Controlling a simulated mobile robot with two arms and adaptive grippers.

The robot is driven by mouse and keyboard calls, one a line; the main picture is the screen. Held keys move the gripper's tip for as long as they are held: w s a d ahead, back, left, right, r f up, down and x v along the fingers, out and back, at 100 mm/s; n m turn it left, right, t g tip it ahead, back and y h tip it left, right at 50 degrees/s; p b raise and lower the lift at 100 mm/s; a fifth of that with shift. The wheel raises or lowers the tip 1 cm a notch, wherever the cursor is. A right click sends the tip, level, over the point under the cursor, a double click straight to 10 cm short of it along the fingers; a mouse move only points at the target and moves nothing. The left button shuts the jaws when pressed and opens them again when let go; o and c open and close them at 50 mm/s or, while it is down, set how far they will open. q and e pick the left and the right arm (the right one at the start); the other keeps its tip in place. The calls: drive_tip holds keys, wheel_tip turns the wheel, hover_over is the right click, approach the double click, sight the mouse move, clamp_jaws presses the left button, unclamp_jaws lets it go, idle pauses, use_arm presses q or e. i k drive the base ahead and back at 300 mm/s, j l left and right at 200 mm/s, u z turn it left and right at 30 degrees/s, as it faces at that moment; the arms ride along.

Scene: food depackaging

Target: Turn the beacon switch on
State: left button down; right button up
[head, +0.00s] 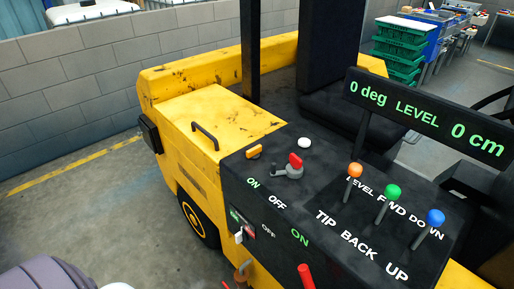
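A black control panel (335,204) sits on a yellow forklift. No readable label says beacon, so I cannot tell which control is the beacon switch. On the front face, a small pale switch (239,236) sits by a green and red plate. A red handle (305,274) shows at the bottom edge. Neither gripper is in view.
Orange (355,170), green (393,191) and blue (436,217) knobbed levers stand upright on the panel. A display board (428,116) reads 0 deg, LEVEL, 0 cm. A black handle (205,136) is on the yellow hood (222,115). Floor at left is clear.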

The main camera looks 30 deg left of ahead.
sight(253, 153)
drive_tip(key=u, duration=0.3)
drive_tip(key=j+u, duration=0.25)
drive_tip(key=u, duration=0.2)
drive_tip(key=i+j+u, duration=0.1)
drive_tip(key=j+u, duration=0.15)
drive_tip(key=u, duration=0.15)
drive_tip(key=j+u, duration=0.25)
drive_tip(key=u, duration=0.2)
drive_tip(key=i+l, duration=0.05)
